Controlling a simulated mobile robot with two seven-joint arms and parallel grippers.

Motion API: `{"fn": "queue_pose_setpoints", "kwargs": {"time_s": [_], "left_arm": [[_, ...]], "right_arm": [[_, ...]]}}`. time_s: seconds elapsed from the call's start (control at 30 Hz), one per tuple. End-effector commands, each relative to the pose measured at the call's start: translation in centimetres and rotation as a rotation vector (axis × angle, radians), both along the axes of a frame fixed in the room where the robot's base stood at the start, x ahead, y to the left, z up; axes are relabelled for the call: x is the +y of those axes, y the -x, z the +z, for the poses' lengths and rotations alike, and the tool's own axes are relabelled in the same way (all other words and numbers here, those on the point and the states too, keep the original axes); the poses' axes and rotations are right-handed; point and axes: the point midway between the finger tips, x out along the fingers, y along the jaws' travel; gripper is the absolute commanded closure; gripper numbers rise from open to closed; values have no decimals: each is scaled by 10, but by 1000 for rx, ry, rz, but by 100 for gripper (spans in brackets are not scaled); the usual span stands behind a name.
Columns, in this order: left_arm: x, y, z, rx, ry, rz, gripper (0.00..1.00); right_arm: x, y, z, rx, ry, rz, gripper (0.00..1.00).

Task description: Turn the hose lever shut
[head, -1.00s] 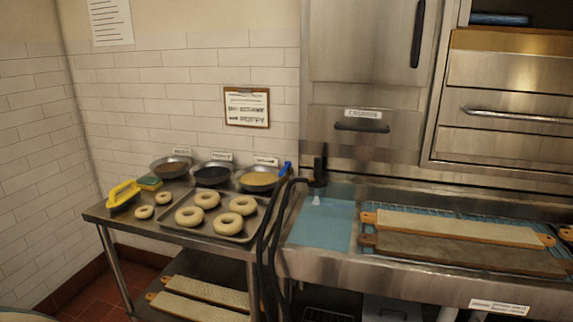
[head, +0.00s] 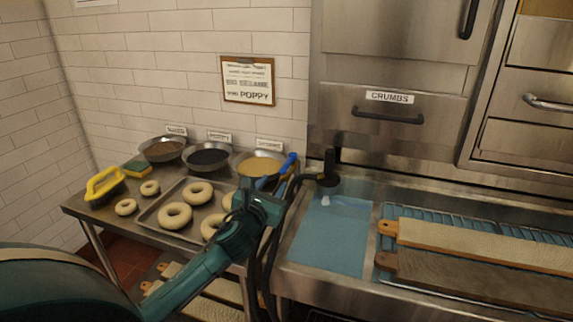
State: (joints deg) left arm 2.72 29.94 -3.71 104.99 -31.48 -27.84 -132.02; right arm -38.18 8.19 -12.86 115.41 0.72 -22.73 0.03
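A black hose (head: 268,250) rises at the right end of the steel table and bends over to a black nozzle (head: 328,172) above a blue-floored basin (head: 325,240). A small white patch shows under the nozzle. A slim blue handle (head: 289,163), which looks like the hose lever, slants up to the right beside the hose's top bend. My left gripper (head: 258,198) is just below and left of this handle, in front of the hose and the tray's right side. It overlaps the handle's lower end; I cannot tell whether they touch, or whether the fingers are open. My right gripper is out of view.
A tray (head: 150,213) of bagels lies on the table, with several seed bowls (head: 208,157) behind it. Long boards (head: 480,245) lie on racks right of the basin.

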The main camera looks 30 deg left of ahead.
Motion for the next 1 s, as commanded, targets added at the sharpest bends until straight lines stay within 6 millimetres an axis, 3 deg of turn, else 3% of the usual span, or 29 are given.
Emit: {"fn": "queue_pose_setpoints", "kwargs": {"time_s": [0.2,0.5,1.0], "left_arm": [[11,-46,1,-2,6,1,63],[21,-89,0,0,6,0,63],[23,-100,0,0,4,-2,65]], "right_arm": [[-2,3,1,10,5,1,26],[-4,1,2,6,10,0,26],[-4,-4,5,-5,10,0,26]]}}
